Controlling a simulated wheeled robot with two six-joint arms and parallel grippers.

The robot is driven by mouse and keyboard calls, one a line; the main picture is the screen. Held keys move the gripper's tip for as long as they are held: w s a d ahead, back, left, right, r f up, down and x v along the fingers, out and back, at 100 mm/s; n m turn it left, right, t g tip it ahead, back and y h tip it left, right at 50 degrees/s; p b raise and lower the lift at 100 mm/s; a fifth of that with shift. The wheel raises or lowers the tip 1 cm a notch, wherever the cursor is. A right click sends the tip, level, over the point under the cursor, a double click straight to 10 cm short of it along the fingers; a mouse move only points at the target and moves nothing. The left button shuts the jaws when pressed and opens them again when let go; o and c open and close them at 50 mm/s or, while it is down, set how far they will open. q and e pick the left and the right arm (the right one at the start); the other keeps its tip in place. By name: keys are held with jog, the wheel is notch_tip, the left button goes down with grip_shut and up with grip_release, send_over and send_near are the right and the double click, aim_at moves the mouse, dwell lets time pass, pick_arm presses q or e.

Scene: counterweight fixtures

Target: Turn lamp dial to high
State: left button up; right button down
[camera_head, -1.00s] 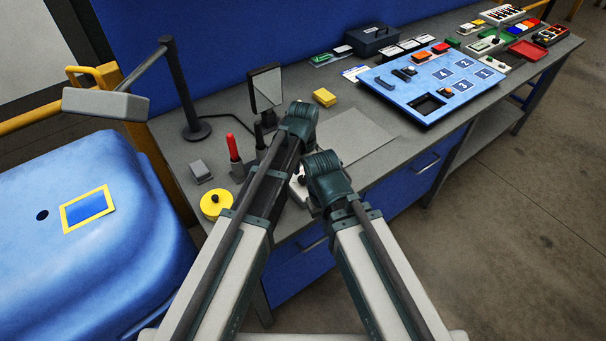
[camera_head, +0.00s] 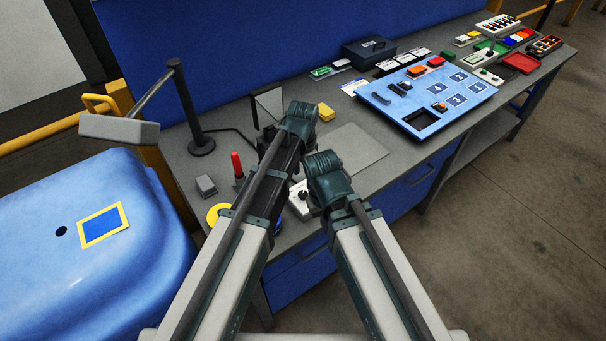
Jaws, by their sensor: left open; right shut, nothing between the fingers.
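The desk lamp has a grey rectangular head (camera_head: 119,129) on a black jointed arm and a round black base (camera_head: 202,146), at the left end of the workbench. Its cord runs right and passes behind my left arm. A white box with a black knob (camera_head: 303,197) is partly hidden between my arms; I cannot tell whether it is the lamp dial or where it points. My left gripper (camera_head: 300,118) is open, higher up over the bench. My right gripper (camera_head: 328,172) is shut and empty, close by the white box. The fingertips of both are hard to make out.
A red-handled tool (camera_head: 238,166), a small grey block (camera_head: 206,186) and a yellow disc (camera_head: 214,213) stand near the left bench edge. A blue board (camera_head: 412,122) lies to the right. A bare grey mat (camera_head: 358,146) lies between. A blue tub (camera_head: 120,270) stands left.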

pick_arm(q)
notch_tip(320, 180, up, 6)
jog(key=p, duration=0.4)
jog(key=shift+p, duration=0.4)
jog(key=s+a+n, duration=1.1)
jog(key=a, duration=0.6)
jog(key=s+d+f+m+y+b, duration=0.1)
jog(key=s+d+f+m+b, duration=0.2)
jog(key=s+d+f+b, duration=0.3)
jog(key=d+f+b, duration=0.4)
jog(key=d+b, duration=0.1)
jog(key=shift+d+f+m, duration=0.15)
jog(key=shift+f+m, duration=0.25)
